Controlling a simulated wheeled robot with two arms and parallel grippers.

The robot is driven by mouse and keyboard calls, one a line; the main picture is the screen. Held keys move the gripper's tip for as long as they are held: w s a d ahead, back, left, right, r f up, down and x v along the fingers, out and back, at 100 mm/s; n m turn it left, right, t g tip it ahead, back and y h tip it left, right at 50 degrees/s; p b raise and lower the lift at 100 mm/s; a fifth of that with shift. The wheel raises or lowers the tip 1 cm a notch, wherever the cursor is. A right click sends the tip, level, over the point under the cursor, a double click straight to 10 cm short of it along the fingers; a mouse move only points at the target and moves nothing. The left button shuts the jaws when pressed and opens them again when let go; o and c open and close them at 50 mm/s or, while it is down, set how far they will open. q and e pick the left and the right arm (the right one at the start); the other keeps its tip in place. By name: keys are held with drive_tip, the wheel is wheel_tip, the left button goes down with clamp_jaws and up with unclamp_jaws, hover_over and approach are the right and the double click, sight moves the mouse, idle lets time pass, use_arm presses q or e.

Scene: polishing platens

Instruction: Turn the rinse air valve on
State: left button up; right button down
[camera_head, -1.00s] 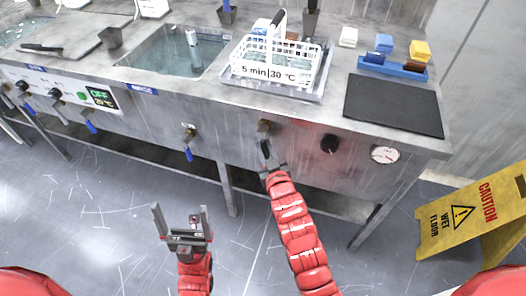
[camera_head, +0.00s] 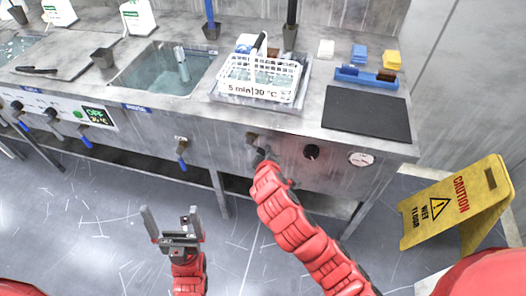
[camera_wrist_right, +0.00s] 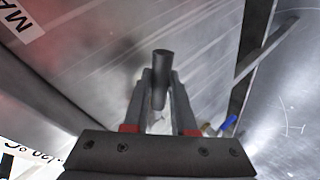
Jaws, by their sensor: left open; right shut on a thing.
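A valve (camera_head: 253,138) sits on the front panel of the steel counter, left of the black knob and the gauge. My right gripper (camera_head: 264,156) is at this valve, shut on its dark handle. In the right wrist view the handle (camera_wrist_right: 161,78) shows as a dark rounded bar between the two fingers (camera_wrist_right: 161,100). The arm and fingers hide much of the handle, so its exact angle is hard to tell. My left gripper (camera_head: 174,226) is open and empty, over the floor in front of the counter.
A blue-handled valve (camera_head: 181,150) is left of the held valve. A black knob (camera_head: 311,151) and a gauge (camera_head: 361,159) are to its right. A basket (camera_head: 262,80) stands on the counter. A yellow wet-floor sign (camera_head: 455,205) stands at right.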

drive_tip(key=shift+d+r+n+g+h+p, duration=0.25)
drive_tip(key=shift+r+n+g+h+p, duration=0.25)
drive_tip(key=shift+r+n+h, duration=0.5)
drive_tip(key=c, duration=1)
unclamp_jaws()
drive_tip(key=shift+f, duration=0.1)
drive_tip(key=shift+s, duration=0.1)
drive_tip(key=p+v, duration=0.9)
drive_tip(key=v, duration=0.8)
drive_tip(key=shift+p, duration=0.4)
drive_tip(key=shift+a, duration=0.15)
